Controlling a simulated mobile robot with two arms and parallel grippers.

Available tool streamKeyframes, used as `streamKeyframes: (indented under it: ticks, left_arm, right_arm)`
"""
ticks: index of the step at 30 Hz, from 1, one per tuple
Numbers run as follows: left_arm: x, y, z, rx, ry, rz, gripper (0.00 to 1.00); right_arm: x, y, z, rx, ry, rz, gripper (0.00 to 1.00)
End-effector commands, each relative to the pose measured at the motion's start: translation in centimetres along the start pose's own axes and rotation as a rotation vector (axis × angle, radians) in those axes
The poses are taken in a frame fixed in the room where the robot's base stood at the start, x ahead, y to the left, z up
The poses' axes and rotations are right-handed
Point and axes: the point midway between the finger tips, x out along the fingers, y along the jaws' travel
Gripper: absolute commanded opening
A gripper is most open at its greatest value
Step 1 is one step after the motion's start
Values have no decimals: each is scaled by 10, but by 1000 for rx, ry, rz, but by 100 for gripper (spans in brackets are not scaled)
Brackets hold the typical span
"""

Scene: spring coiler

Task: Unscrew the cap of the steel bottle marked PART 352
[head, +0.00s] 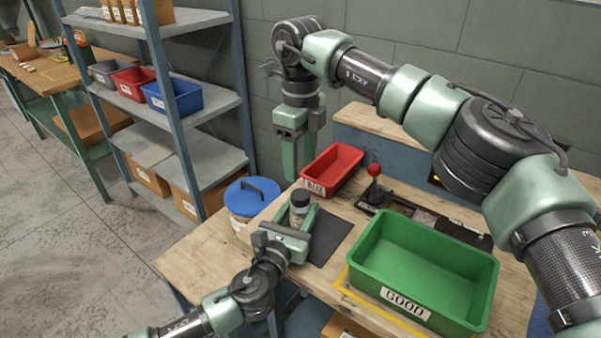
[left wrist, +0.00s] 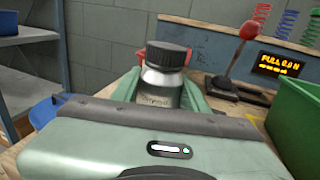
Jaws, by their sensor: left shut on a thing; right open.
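The steel bottle (head: 298,211) stands upright on the wooden bench at the edge of a dark mat. Its black cap (head: 300,197) is on it. In the left wrist view the steel bottle (left wrist: 158,88) shows a label too small to read surely, under the ribbed black cap (left wrist: 168,55). My left gripper (head: 304,219) is shut on the bottle's body from the front, with a finger on each side. My right gripper (head: 297,165) hangs pointing down, open and empty, above and behind the bottle, apart from the cap.
A red bin (head: 334,170) stands behind the bottle, and a red-knobbed lever (head: 374,182) to its right. A large green bin marked GOOD (head: 420,272) fills the right front. A blue-lidded bucket (head: 251,197) stands left. The dark mat (head: 328,238) has clear space.

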Motion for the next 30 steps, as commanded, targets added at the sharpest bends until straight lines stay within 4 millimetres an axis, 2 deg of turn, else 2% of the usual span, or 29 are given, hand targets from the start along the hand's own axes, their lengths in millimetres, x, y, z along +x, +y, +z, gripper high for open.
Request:
streamKeyframes:
  ticks: [30]
  left_arm:
    - [0, 0, -1, 1, 1, 1, 0]
  right_arm:
    - [0, 0, 0, 2258, 1, 0, 55]
